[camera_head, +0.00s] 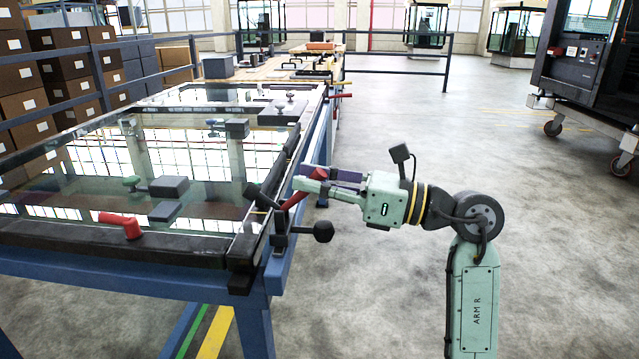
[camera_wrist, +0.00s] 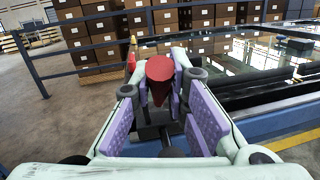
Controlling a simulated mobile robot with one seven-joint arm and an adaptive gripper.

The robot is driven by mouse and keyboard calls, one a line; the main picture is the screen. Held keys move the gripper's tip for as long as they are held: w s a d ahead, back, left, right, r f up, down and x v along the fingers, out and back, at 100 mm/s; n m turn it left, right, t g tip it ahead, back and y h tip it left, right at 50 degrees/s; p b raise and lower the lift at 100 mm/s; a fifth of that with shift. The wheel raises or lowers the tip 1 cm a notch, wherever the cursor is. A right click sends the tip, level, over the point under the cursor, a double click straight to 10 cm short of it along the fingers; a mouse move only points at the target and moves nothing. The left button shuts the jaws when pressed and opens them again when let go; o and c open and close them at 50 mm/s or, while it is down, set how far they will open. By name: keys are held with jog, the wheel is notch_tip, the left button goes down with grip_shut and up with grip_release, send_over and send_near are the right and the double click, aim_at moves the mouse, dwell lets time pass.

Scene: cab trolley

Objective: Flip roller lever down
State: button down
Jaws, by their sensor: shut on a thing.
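A red lever (camera_head: 303,190) slants up and to the right from a black bracket (camera_head: 280,222) at the table's near right corner. Its upper end is between the fingers of my gripper (camera_head: 318,178), which reaches in from the right and is shut on it. In the wrist view the flared red end of the lever (camera_wrist: 160,69) stands up between the purple finger pads of my gripper (camera_wrist: 160,92). Its lower part narrows down towards dark hardware, partly hidden by the fingers. I cannot tell what the lever's lower end joins to.
A black ball knob (camera_head: 322,231) sticks out right, just below the lever. The glass-topped blue table (camera_head: 150,283) fills the left. Stacked boxes (camera_head: 70,75) stand behind a rail. The floor (camera_head: 560,250) at right is clear.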

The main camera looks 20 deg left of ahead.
jog(key=h, duration=0.1)
jog(key=a+r+h+p, duration=0.1)
jog(key=a+h, duration=0.1)
jog(key=h, duration=0.1)
jog(key=shift+s+r+n+t+p, duration=0.3)
jog(key=shift+r+t+p, duration=0.05)
jog(key=shift+r+t, duration=0.05)
jog(key=shift+s+a+r+t+h+p, duration=0.15)
jog(key=shift+a+h+p, duration=0.2)
jog(key=shift+h, duration=0.2)
jog(key=shift+s+a+t+h+p, duration=0.1)
jog(key=shift+a+t+h+p, duration=0.1)
jog(key=shift+a+h, duration=0.3)
jog(key=c, duration=1.5)
grip_release()
jog(key=shift+c, duration=0.2)
jog(key=v, duration=1.2)
jog(key=shift+w, duration=0.15)
jog(key=shift+r, duration=0.15)
